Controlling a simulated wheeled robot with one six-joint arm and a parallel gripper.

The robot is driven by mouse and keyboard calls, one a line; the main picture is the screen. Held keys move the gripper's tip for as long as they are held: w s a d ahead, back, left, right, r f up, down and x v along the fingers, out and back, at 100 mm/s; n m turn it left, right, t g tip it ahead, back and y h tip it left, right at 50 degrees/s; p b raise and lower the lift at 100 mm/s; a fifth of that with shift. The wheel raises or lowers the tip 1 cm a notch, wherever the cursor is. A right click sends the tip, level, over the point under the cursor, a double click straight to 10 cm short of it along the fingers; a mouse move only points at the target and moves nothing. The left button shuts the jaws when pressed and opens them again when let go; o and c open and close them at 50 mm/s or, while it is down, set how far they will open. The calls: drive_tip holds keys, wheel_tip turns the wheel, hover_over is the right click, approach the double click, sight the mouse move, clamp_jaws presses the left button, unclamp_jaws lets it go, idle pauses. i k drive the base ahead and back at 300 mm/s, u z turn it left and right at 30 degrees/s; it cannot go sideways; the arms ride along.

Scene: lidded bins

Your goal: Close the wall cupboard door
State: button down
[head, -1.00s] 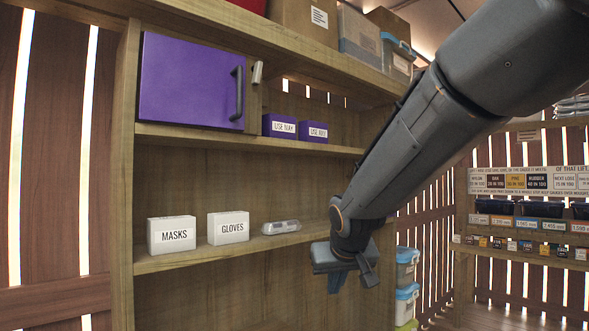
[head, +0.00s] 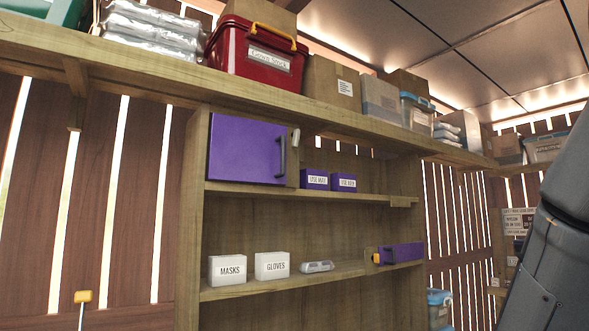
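The wall cupboard's purple door (head: 243,149) is in the upper left bay of the wooden shelf unit. It has a dark vertical handle (head: 281,155) near its right edge. The door lies parallel to the shelf front and looks shut, with no clear gap; a very small opening cannot be ruled out. A small pale piece (head: 296,136) is on the wooden strip just right of the door. My gripper is out of view; only part of my arm shows at the right edge, well away from the door.
Purple boxes (head: 315,180) stand right of the cupboard. Below are white masks (head: 227,269) and gloves (head: 272,266) boxes, a clear item (head: 317,267) and a purple box (head: 402,253) with a yellow part. A red bin (head: 255,62) sits above. The space before the door is clear.

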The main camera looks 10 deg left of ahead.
sight(242, 150)
drive_tip(key=z, duration=0.75)
drive_tip(key=i, duration=1.1)
drive_tip(key=u, duration=0.5)
drive_tip(key=i, duration=0.45)
drive_tip(key=u, duration=0.55)
